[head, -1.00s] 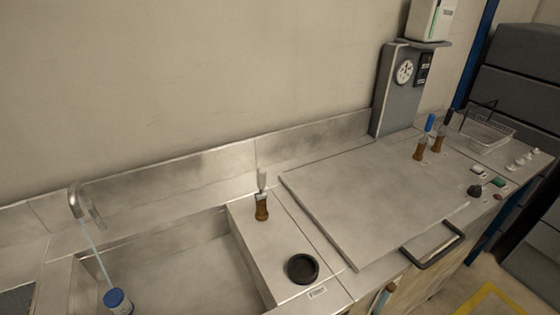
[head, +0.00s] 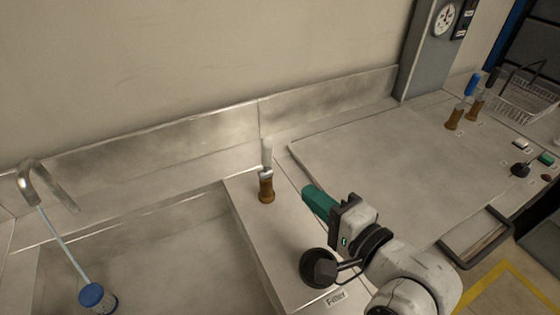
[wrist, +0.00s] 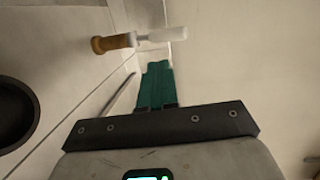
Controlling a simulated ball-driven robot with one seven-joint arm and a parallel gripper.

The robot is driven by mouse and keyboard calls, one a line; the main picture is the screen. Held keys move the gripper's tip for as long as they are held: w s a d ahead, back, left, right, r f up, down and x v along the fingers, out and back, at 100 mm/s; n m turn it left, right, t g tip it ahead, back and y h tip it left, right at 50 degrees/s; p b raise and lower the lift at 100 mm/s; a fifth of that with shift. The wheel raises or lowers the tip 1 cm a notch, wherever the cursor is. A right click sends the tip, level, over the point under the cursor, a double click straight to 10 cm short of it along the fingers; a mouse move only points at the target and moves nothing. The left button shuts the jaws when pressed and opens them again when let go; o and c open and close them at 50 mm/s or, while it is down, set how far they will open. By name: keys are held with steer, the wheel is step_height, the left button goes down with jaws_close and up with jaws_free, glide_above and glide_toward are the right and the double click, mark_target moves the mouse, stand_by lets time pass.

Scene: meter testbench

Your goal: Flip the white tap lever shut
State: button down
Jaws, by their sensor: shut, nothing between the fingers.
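The white tap lever (head: 267,153) stands upright on a brass tap body (head: 266,187) on the steel counter between the sink and the large lid. In the wrist view the white lever (wrist: 163,35) and brass body (wrist: 112,43) lie sideways across the top of the picture. My gripper (head: 308,193) has green fingers and is shut and empty. It is to the right of the tap and nearer to me, apart from it. In the wrist view the shut green fingers (wrist: 155,68) end just below the lever.
A black round filter cup (head: 314,265) is just below my gripper. Left is a sink with a running spout (head: 32,180) and a blue-capped container (head: 93,297). Right are a steel lid (head: 370,165), blue- and black-handled taps (head: 460,112) and a gauge post (head: 425,50).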

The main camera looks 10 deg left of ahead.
mark_target(272, 152)
steer(key=x, duration=0.3)
steer(key=p+x, duration=0.1)
steer(key=x, duration=0.3)
steer(key=r+x, duration=0.1)
steer(key=x, duration=0.2)
steer(key=shift+w+a, duration=0.15)
steer(key=shift+p, duration=0.3)
steer(key=shift+w+a+r+p, duration=0.1)
steer(key=shift+r+p, duration=0.25)
steer(key=shift+p, duration=0.5)
steer(key=shift+w+a+r+g+h+p, duration=0.1)
steer(key=shift+w+r+g+h+p, duration=0.25)
steer(key=shift+p, duration=0.75)
steer(key=shift+w+a+p, duration=0.1)
steer(key=shift+a+p, duration=0.1)
steer(key=shift+p, duration=0.5)
steer(key=shift+w+a+f, duration=0.1)
steer(key=shift+w+a, duration=0.05)
steer(key=shift+w, duration=0.1)
